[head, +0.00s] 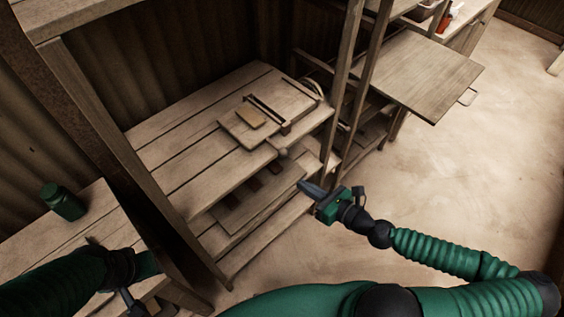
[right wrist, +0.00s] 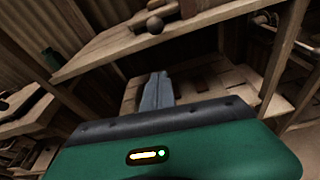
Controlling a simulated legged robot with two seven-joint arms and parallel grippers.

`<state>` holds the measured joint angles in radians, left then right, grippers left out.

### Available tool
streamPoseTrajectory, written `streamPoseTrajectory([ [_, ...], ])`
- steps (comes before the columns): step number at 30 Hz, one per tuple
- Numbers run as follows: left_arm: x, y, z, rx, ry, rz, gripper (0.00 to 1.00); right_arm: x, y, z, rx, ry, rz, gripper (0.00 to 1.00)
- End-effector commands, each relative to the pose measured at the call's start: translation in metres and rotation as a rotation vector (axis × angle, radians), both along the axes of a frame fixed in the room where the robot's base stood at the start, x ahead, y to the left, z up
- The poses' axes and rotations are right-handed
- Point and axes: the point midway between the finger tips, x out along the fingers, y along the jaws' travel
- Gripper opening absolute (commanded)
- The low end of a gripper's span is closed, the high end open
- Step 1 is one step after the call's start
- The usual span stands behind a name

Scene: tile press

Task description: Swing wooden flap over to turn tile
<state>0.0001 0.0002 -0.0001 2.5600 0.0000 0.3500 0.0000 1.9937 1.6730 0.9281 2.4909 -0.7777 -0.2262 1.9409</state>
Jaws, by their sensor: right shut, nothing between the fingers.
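The wooden press (head: 240,131) lies on the plank shelf top, a flat board with a dark bar (head: 266,109) across it. A small yellowish square tile (head: 250,117) lies on the board, left of the bar. Which part is the flap is hard to tell. A round knob (head: 282,153) sticks out at the front edge; a knob also shows in the right wrist view (right wrist: 155,24). My right gripper (head: 306,187) is shut and empty, below and right of the knob, apart from it; its fingers show in the wrist view (right wrist: 157,90). My left gripper (head: 130,302) is at lower left, partly cut off.
Upright posts (head: 345,80) stand right of the press. Lower slatted shelves (head: 250,208) lie beneath the top. A green jar (head: 63,201) stands on a side table at left. A wooden tabletop (head: 415,75) juts out at right. The floor (head: 460,160) at right is clear.

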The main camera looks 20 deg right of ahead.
Motion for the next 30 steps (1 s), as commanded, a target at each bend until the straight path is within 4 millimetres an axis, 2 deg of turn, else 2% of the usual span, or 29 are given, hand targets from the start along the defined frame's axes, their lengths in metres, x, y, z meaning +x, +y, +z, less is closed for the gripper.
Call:
streamPoseTrajectory([
  [4, 0.0, 0.0, 0.001, 0.0, 0.0, 0.0, 0.36, 0.006, 0.0, 0.005, 0.051, 0.004, -0.011, 0.0],
  [8, 0.0, 0.0, 0.005, 0.0, 0.0, 0.0, 0.36, 0.024, 0.009, 0.001, 0.048, 0.005, -0.006, 0.0],
  [18, 0.0, 0.0, 0.016, 0.0, 0.0, 0.0, 0.36, 0.091, 0.037, -0.017, 0.044, 0.005, -0.009, 0.0],
  [21, 0.0, 0.0, 0.026, 0.0, 0.0, 0.0, 0.36, 0.089, 0.031, 0.005, 0.04, 0.004, -0.013, 0.0],
  [24, 0.0, 0.0, 0.03, 0.0, 0.0, 0.0, 0.36, 0.088, 0.028, 0.016, 0.042, 0.003, -0.012, 0.0],
  [30, 0.0, 0.0, 0.031, 0.0, 0.0, 0.0, 0.36, 0.088, 0.026, 0.021, 0.045, 0.005, -0.014, 0.0],
])
